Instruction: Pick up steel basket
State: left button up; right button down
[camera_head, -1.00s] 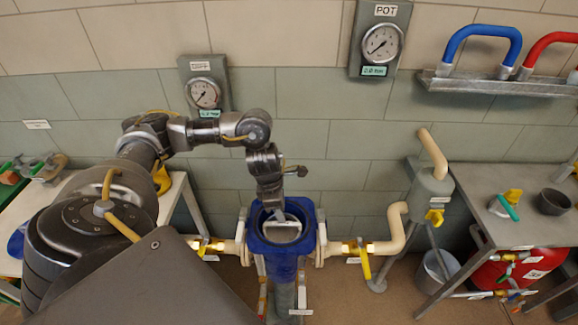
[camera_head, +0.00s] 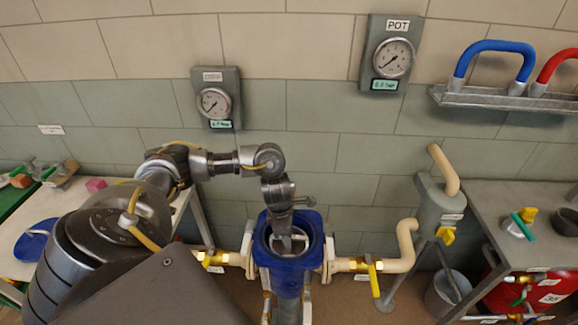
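The blue strainer pot (camera_head: 262,258) stands upright in the pipe line at the lower centre, its top open. Inside its mouth a small part of the grey steel basket (camera_head: 297,243) shows; the rest is hidden by the pot's walls and my gripper. My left gripper (camera_head: 284,236) points straight down into the mouth, at the basket. Its fingertips are small and partly hidden, so I cannot tell whether they are open or shut on the basket. My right gripper is not in view.
Pipes with yellow valve handles (camera_head: 374,278) run left and right of the pot. Two gauges (camera_head: 214,103) (camera_head: 393,58) hang on the wall. A white table (camera_head: 95,205) stands left. A grey bench (camera_head: 485,205) stands right, a bucket (camera_head: 443,297) beside it.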

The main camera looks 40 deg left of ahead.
pick_arm(q)
jog(key=shift+w+d+f+p, duration=0.1)
jog(key=shift+d+f+p, duration=0.1)
jog(key=shift+f, duration=0.8)
jog(key=shift+w+d+f+p, duration=0.1)
jog(key=shift+f+p, duration=0.1)
jog(key=shift+f, duration=0.75)
grip_shut()
